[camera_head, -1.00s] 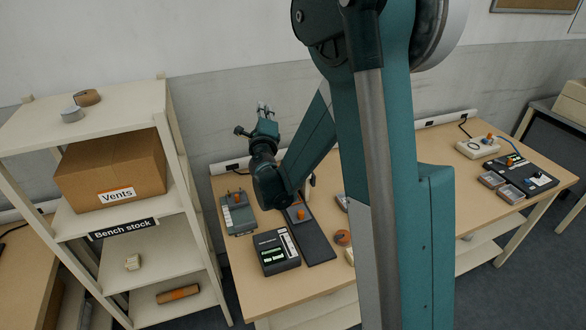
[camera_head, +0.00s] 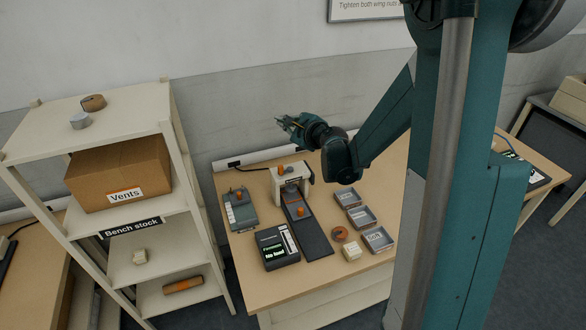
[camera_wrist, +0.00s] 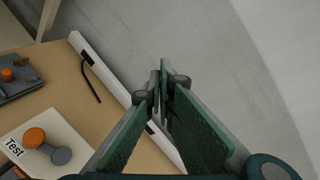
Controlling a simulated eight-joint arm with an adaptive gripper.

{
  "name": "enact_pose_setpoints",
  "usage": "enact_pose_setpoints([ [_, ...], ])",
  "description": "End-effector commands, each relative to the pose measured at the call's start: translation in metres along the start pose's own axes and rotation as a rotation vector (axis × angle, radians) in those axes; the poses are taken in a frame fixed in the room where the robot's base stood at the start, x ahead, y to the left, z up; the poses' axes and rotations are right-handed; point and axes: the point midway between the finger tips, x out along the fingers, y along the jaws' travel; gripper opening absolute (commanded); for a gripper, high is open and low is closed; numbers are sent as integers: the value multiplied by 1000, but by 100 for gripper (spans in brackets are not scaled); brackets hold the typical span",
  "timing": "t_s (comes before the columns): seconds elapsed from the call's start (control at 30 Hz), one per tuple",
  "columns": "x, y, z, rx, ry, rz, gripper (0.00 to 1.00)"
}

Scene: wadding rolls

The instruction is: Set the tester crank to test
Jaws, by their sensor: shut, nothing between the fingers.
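The tester (camera_head: 303,170) is a cream housing at the back of the bench. Its crank has an orange knob (camera_head: 282,171) on top, at the left. In the wrist view the crank is a short grey arm with a round grey hub (camera_wrist: 61,156) and the orange knob (camera_wrist: 34,137), which lies right next to the word "Test" (camera_wrist: 14,147). My gripper (camera_head: 282,121) is shut and empty, raised above the back of the bench, up from the tester and apart from the crank. In the wrist view its fingertips (camera_wrist: 163,85) point toward the wall.
A black display box (camera_head: 277,247) reads "Firmness" and "No load". A dark plate (camera_head: 310,232) with an orange knob runs forward from the tester. A grey-green device (camera_head: 240,212) stands left. Several trays (camera_head: 362,217) and an orange roll (camera_head: 340,234) lie right. Shelving (camera_head: 148,235) stands left.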

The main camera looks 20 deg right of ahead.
Motion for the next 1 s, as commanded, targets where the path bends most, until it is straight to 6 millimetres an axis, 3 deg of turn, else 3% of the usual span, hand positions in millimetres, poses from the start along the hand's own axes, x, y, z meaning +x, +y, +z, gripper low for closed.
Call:
enact_pose_setpoints([
  [0.37, -72, 27, -41, 185, 66, 274, 0],
  [0.8, -177, 64, -78, 424, 205, 559, 0],
  [1.0, -202, 72, -85, 483, 244, 619, 0],
])
